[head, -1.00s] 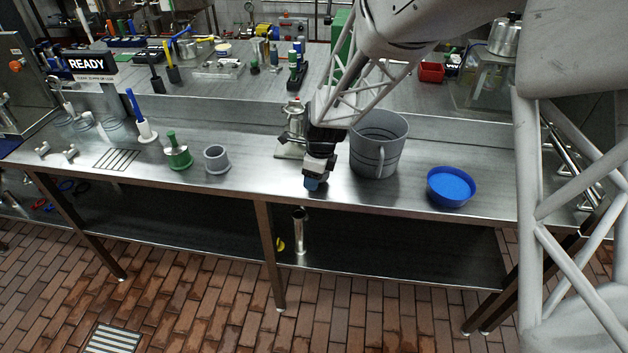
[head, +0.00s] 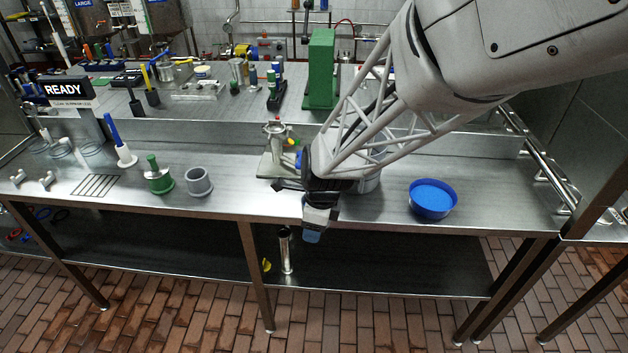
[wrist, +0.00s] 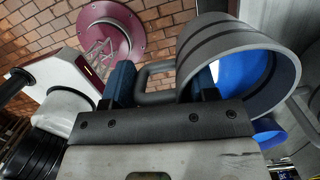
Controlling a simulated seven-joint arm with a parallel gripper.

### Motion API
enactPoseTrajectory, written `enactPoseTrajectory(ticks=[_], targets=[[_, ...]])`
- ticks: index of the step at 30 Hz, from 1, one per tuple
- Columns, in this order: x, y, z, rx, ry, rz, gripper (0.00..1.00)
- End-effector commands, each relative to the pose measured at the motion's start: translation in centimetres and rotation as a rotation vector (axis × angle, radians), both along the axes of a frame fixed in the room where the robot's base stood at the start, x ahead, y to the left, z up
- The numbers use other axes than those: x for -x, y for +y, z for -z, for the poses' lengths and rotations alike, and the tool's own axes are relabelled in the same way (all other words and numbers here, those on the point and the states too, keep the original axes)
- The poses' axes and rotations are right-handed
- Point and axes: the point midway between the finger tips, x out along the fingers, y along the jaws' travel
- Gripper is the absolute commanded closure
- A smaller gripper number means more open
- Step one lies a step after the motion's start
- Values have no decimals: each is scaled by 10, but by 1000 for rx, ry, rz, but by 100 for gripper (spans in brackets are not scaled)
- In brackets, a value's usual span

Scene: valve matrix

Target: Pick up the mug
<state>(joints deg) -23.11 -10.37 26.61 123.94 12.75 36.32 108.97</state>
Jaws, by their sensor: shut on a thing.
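The mug is large and grey with dark bands. In the wrist view the mug (wrist: 215,40) fills the upper right, its open end to the right. Its handle (wrist: 157,68) reaches left between the two blue finger pads of my gripper (wrist: 163,82), which is shut on it. In the head view my gripper (head: 318,218) is over the table's front edge. My arm hides most of the mug there; only a grey sliver (head: 371,183) shows. I cannot tell whether the mug still touches the table.
A blue bowl (head: 432,200) stands to the right on the steel table (head: 235,208). A metal fixture (head: 274,150) is close behind my gripper. A grey cup (head: 198,182) and a green-handled piece (head: 158,178) stand left. The table between cup and gripper is clear.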

Motion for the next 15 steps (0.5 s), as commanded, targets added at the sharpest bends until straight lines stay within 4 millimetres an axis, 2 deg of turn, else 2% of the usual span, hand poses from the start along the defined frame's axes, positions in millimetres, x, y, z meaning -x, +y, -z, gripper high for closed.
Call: enactPoseTrajectory(ticks=[6, 15], targets=[[15, -7, -2, 0, -1, 0, 84], [21, -10, -2, 0, -1, 0, 84]])
